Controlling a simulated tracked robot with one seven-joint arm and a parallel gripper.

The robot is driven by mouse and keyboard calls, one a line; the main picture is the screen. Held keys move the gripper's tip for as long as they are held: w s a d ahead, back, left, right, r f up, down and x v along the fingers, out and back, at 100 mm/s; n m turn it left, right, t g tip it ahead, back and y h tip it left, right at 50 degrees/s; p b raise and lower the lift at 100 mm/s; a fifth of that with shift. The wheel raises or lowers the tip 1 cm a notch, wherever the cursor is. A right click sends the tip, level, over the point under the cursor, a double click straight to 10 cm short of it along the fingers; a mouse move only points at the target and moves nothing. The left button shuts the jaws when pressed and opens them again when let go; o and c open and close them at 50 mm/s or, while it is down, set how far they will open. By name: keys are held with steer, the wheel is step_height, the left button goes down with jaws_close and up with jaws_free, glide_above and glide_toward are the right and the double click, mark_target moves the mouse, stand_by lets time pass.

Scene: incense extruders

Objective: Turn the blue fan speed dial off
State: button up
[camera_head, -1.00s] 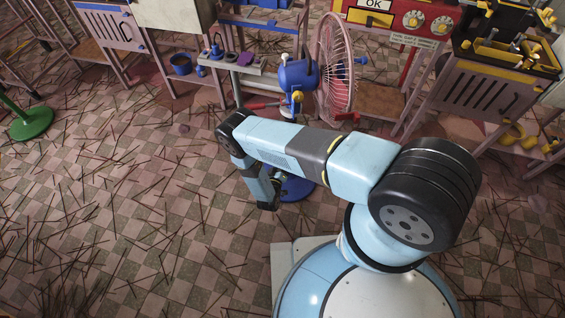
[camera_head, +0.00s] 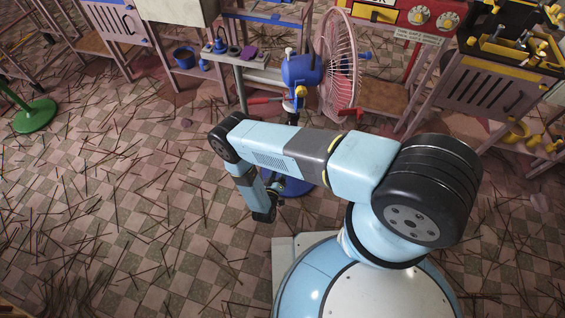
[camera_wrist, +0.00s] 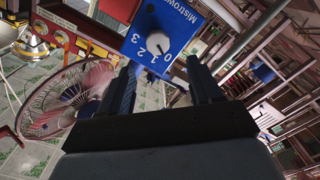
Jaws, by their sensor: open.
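In the wrist view, a blue panel (camera_wrist: 140,30) with white numbers 0 to 3 carries a white round dial (camera_wrist: 158,42). The dial has a dark mark, but I cannot tell which number it points at. My gripper (camera_wrist: 162,72) is open and empty, its two dark fingers reaching towards the panel, with the dial beyond and between them. In the head view my gripper (camera_head: 264,212) hangs low at the left end of my arm. The pink-caged fan (camera_head: 340,65) has a blue motor housing (camera_head: 301,69). The panel and dial are hidden there.
The fan's blue round base (camera_head: 297,186) shows partly behind my arm. A green stand base (camera_head: 35,116) is at far left. A red box (camera_head: 408,14) and metal frames line the back. Thin sticks litter the checkered floor, otherwise open at left.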

steer(key=v, duration=0.6)
stand_by(0.5)
